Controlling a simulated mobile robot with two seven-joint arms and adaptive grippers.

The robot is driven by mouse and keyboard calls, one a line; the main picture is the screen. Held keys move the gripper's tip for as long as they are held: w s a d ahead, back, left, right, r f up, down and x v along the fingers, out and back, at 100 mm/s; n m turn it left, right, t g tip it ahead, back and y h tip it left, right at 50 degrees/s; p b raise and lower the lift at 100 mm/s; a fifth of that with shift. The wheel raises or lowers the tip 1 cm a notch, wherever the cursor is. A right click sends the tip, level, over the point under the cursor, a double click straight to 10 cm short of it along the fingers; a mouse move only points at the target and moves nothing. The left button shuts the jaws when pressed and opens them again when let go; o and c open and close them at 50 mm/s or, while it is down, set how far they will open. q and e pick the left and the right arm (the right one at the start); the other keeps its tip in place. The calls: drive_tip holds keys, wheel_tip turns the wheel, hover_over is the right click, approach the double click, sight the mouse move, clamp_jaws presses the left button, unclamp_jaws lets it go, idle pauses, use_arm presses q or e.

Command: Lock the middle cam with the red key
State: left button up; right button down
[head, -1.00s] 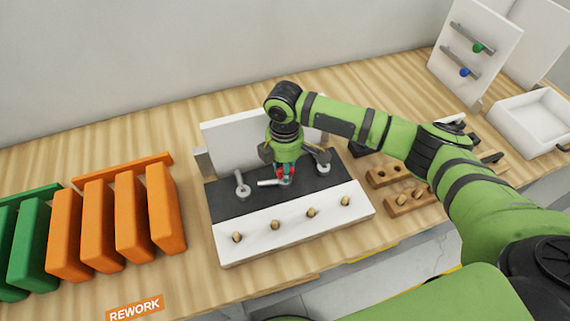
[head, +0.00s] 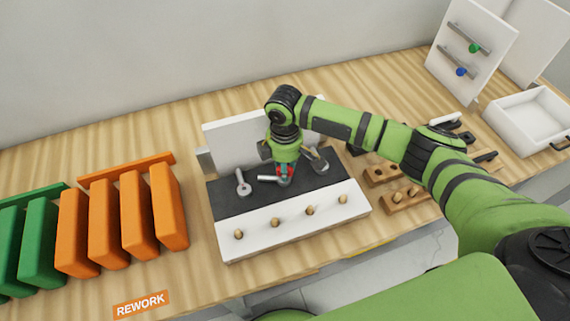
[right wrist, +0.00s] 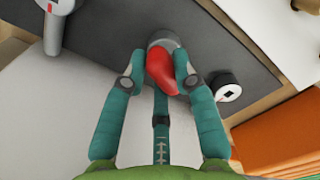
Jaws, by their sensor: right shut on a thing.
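My right gripper (head: 285,180) points down over the dark strip of the white panel (head: 290,228), at the middle cam (head: 267,178). Its teal fingers are shut on the red key (right wrist: 163,70), which sits between them in the right wrist view. A grey round part of the cam (right wrist: 163,42) shows right at the key's far end; whether the key is seated in it is hidden. The left cam (head: 243,184) and right cam (head: 318,163) stand on either side on the same strip. My left gripper is not in view.
Several wooden dowels (head: 310,211) stand along the panel's front. Orange panels (head: 138,218) stand in a rack at left. Wooden blocks (head: 405,198) and a white tray (head: 527,125) lie to the right. A white board (head: 470,50) with green and blue knobs stands at the back right.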

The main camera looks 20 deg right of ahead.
drive_tip(key=shift+a, duration=0.1)
drive_tip(key=shift+r+m+p, duration=0.1)
drive_tip(key=shift+m+p, duration=1.1)
drive_tip(key=shift+p, duration=0.2)
drive_tip(key=shift+m, duration=1.2)
drive_tip(key=m, duration=0.3)
drive_tip(key=shift+s, duration=0.15)
drive_tip(key=shift+m, duration=0.9)
